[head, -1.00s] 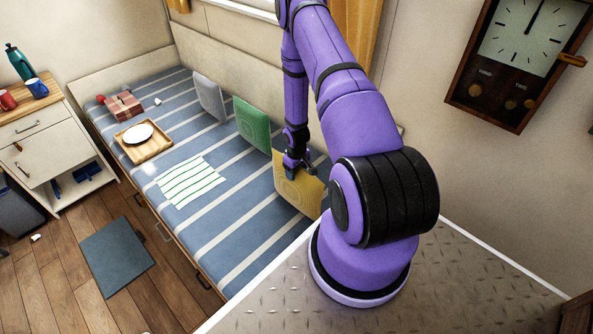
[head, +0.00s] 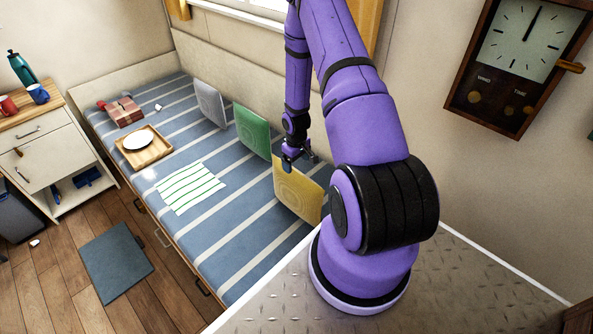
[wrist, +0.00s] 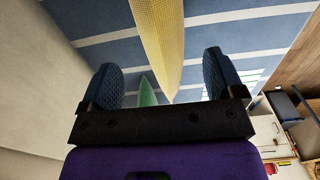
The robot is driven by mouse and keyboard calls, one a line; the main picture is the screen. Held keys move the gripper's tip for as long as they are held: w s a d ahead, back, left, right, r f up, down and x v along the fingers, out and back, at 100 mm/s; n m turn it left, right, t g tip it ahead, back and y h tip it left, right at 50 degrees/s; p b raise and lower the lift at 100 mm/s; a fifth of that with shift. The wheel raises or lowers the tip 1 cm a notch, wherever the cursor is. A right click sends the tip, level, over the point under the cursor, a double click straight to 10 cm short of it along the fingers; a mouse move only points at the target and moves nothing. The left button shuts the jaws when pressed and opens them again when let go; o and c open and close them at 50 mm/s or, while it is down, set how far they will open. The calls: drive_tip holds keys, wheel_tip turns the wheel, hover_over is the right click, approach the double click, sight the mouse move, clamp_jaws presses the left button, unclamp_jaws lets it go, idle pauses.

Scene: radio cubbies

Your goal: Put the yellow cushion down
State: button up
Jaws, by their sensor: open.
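The yellow cushion (head: 297,191) stands upright on the blue striped mattress (head: 237,262), near the wall, closest of the cushions to my base. My gripper (head: 293,156) is just above the cushion's top edge. In the wrist view the two dark finger pads (wrist: 165,78) are spread wide. The yellow cushion (wrist: 160,40) shows between and beyond them, with its edge toward my gripper and clear of both pads. The cushion's lower right part is close to my arm in the head view.
A green cushion (head: 252,130) and a grey cushion (head: 211,104) stand along the wall. A striped cloth (head: 188,186), a wooden tray with a white plate (head: 139,142) and a red checked box (head: 124,111) lie on the bed. A wall clock (head: 520,60) hangs at right.

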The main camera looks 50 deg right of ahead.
drive_tip(key=shift+r, duration=2.1)
drive_tip(key=a+r+t+h, duration=0.1)
drive_tip(key=a+r, duration=0.3)
drive_tip(key=r, duration=0.7)
drive_tip(key=w+a+r, duration=0.1)
drive_tip(key=a+r, duration=0.2)
drive_tip(key=r, duration=0.7)
drive_tip(key=a+r+t+h, duration=0.1)
drive_tip(key=a+r, duration=0.3)
drive_tip(key=r, duration=0.7)
drive_tip(key=s+a+r+t, duration=0.2)
drive_tip(key=s+a+r, duration=0.7)
drive_tip(key=r, duration=0.4)
drive_tip(key=s+a+r+y, duration=0.1)
drive_tip(key=s+a+r, duration=0.1)
drive_tip(key=s, duration=0.4)
drive_tip(key=s+a+r+t+y, duration=0.1)
drive_tip(key=s+a+r, duration=0.2)
drive_tip(key=s, duration=0.4)
drive_tip(key=shift+s+a+r, duration=0.25)
drive_tip(key=shift+s+a, duration=0.05)
drive_tip(key=shift+a, duration=0.4)
